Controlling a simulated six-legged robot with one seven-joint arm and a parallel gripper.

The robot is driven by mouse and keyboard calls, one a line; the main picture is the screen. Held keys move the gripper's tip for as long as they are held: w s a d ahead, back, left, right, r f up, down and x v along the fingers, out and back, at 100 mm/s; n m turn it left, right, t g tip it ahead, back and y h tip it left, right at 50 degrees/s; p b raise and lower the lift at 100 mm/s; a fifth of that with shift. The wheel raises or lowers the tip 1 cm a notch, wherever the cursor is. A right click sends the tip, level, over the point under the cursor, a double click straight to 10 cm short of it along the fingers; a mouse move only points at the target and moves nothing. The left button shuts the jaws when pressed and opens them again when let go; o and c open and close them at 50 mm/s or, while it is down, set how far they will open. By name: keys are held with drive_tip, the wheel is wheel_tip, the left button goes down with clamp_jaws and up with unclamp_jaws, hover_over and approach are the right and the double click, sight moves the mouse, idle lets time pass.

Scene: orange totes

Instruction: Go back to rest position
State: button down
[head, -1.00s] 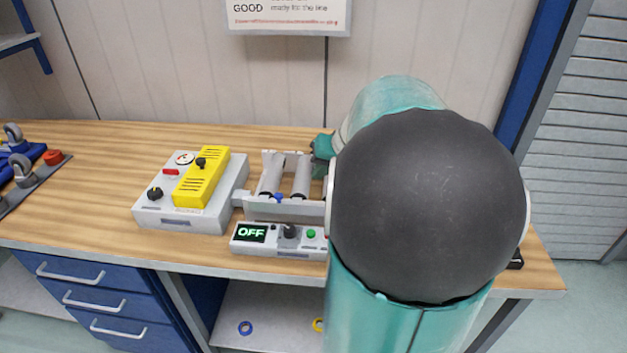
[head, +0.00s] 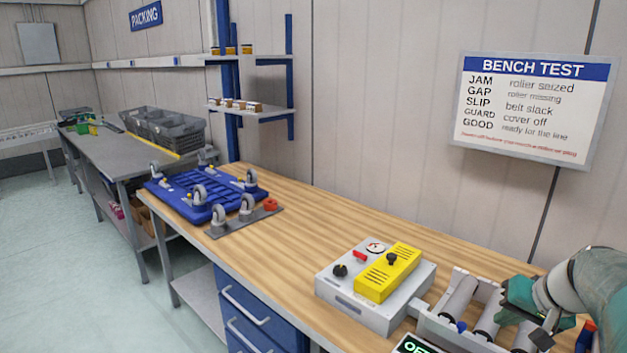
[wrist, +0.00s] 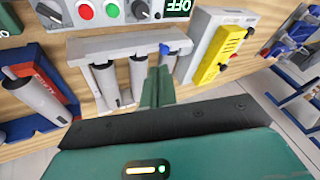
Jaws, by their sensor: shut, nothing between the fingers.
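My gripper (head: 528,312) is at the lower right of the head view, teal, over the small roller frame (head: 437,328) on the wooden bench. In the wrist view its fingers (wrist: 157,90) are together with nothing between them, in front of the frame's grey rollers (wrist: 105,85). I cannot tell whether the fingers touch the frame. My arm runs off the right edge of the head view.
Beside the frame stands a grey control box with a yellow cover (head: 388,272). A display box reading OFF (head: 412,345) lies in front. A blue caster base (head: 205,190) is farther left on the bench. A blue-and-red tray (wrist: 40,95) holds a roller. Open floor (head: 60,270) lies left.

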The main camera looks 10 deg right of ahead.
drive_tip(key=s+a+n, duration=0.3)
drive_tip(key=s+a, duration=0.1)
drive_tip(key=a, duration=0.9)
drive_tip(key=s+a+n+h, duration=0.1)
drive_tip(key=s+a+n, duration=0.2)
drive_tip(key=a, duration=1.1)
drive_tip(key=shift+s+a+r+n+g, duration=0.25)
drive_tip(key=shift+s+r+n+g, duration=0.05)
drive_tip(key=shift+s, duration=0.9)
